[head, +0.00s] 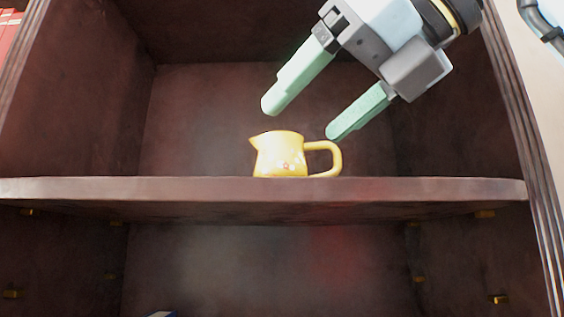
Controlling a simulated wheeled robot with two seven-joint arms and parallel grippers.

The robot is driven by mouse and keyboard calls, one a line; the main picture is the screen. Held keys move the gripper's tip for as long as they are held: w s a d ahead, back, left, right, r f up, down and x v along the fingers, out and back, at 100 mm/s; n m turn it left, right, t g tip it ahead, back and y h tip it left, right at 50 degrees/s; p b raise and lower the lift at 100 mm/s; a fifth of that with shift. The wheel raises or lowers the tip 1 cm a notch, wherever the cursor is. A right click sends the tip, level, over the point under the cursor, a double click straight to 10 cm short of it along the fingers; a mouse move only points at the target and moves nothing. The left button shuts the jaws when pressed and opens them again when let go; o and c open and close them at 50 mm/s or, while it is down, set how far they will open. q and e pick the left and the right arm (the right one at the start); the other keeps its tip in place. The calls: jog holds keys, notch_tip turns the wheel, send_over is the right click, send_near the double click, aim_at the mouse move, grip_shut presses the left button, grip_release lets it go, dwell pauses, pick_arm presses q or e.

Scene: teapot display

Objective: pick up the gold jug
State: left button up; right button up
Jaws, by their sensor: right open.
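The gold jug (279,155) stands upright on the middle shelf of a dark wooden cabinet. Its spout points left and its handle points right. My right gripper (298,120) comes in from the upper right with its two pale green fingers spread apart. It is open and empty. The fingertips are above the jug in the picture, one above its body and one just above its handle. I cannot tell the exact depth between the fingers and the jug. My left gripper is not in view.
The shelf (140,189) is bare on both sides of the jug. Cabinet side walls stand at left (75,90) and right. Red items (9,28) show at the far upper left.

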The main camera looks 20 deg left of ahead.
aim_at(291, 137)
jog(key=shift+w+a+f, duration=0.15)
jog(key=shift+w+a, duration=0.1)
jog(key=shift+a, duration=0.1)
jog(key=x, duration=0.2)
jog(key=shift+w+a+f, duration=0.1)
jog(key=shift+a+f, duration=0.05)
jog(key=shift+a, duration=0.05)
jog(key=shift+p+x, duration=0.4)
jog(key=shift+x, duration=0.85)
jog(key=shift+w+a+f, duration=0.1)
jog(key=shift+a, duration=0.05)
jog(key=shift+c, duration=0.3)
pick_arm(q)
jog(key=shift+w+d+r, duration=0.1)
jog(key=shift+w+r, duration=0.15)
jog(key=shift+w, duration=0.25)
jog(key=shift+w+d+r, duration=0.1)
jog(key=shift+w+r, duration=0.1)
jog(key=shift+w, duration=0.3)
pick_arm(e)
jog(key=c, duration=1)
jog(key=shift+c, duration=0.2)
